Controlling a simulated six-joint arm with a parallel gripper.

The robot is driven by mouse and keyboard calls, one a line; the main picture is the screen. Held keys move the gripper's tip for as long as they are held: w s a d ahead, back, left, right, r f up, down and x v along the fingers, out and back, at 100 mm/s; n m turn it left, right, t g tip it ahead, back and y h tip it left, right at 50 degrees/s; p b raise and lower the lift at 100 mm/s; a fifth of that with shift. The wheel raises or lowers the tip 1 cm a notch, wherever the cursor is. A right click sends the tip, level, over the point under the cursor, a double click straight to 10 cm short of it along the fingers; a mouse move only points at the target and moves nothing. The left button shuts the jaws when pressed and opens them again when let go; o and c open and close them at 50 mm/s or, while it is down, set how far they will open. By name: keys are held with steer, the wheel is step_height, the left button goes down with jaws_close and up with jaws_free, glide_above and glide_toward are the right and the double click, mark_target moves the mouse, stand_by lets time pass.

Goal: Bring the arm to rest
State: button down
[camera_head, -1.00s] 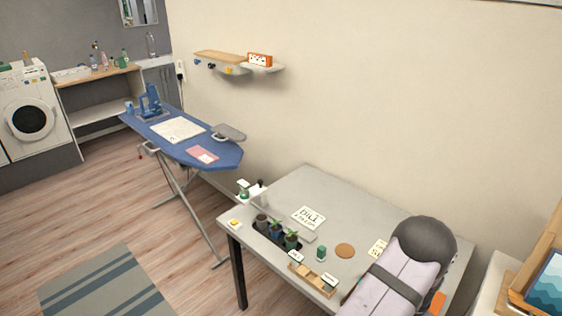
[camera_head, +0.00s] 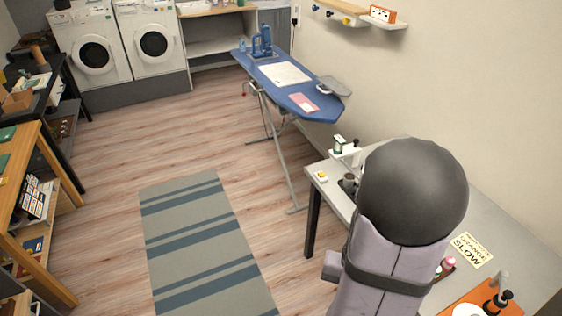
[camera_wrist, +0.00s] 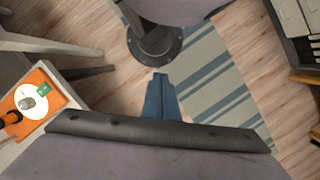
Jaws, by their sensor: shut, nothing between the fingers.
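My gripper (camera_wrist: 160,94) shows in the wrist view as two blue fingers side by side, shut with nothing between them. It points down over the floor, near the striped rug (camera_wrist: 210,85) and my own dark round base. In the head view my lilac arm with its dark rounded joint stands in front of the grey table and hides part of it. The gripper itself is hidden there.
In the head view, the grey table (camera_head: 330,186) at right holds a sign (camera_head: 470,250) and an orange board (camera_head: 532,308). A blue ironing board (camera_head: 318,107) stands behind. Wooden shelving (camera_head: 50,160) is at left. The striped rug (camera_head: 190,185) and floor between are clear.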

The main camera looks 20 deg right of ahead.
steer(key=w+a+r+n+t+h, duration=0.2)
steer(key=w+a+r+n, duration=0.3)
steer(key=w+a+n, duration=0.3)
steer(key=shift+w+a+r+n, duration=0.2)
steer(key=shift+w+a+n, duration=0.2)
steer(key=shift+a, duration=1.95)
